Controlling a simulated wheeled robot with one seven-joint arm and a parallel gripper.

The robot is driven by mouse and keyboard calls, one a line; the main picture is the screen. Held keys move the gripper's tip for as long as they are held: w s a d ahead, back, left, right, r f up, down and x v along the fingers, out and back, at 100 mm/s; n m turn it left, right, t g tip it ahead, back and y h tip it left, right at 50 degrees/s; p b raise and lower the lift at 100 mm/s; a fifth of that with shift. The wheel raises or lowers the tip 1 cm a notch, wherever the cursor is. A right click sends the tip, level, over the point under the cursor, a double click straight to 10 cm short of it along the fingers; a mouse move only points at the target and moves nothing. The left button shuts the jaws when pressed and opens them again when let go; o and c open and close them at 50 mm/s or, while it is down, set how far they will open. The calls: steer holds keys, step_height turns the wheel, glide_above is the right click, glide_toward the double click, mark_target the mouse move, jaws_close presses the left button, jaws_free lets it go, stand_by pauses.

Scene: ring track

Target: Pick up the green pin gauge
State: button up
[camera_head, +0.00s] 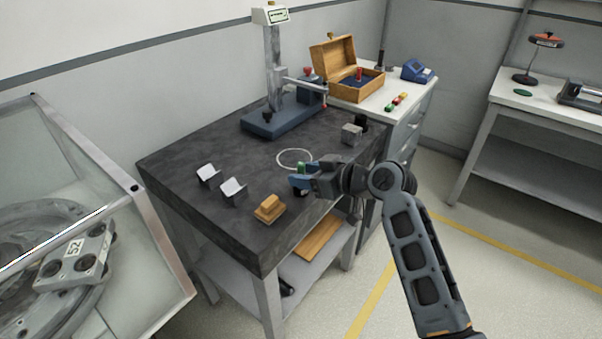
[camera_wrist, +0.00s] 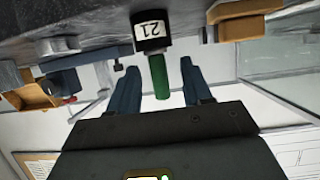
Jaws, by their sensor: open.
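The green pin gauge (camera_wrist: 159,75) shows in the wrist view as a green rod with a black end marked with the number 21 on a white label. The view is upside down, with the dark table surface at the top and the black end against it. My gripper (camera_wrist: 160,68) is open, with one blue finger on each side of the green rod and gaps visible. In the head view, my gripper (camera_head: 303,181) is low over the dark table's right side. A bit of green (camera_head: 304,168) shows beside it; the rest is hidden.
The dark stone table (camera_head: 210,160) holds a white ring (camera_head: 293,158), two V-shaped blocks (camera_head: 233,191), a tan block (camera_head: 269,208), a grey block (camera_head: 351,134) and a gauge stand (camera_head: 283,116). A wooden case (camera_head: 348,88) and coloured pins (camera_head: 396,102) sit on the cabinet behind.

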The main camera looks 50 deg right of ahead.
steer(key=shift+x, duration=1.85)
steer(key=shift+c, duration=0.4)
jaws_close()
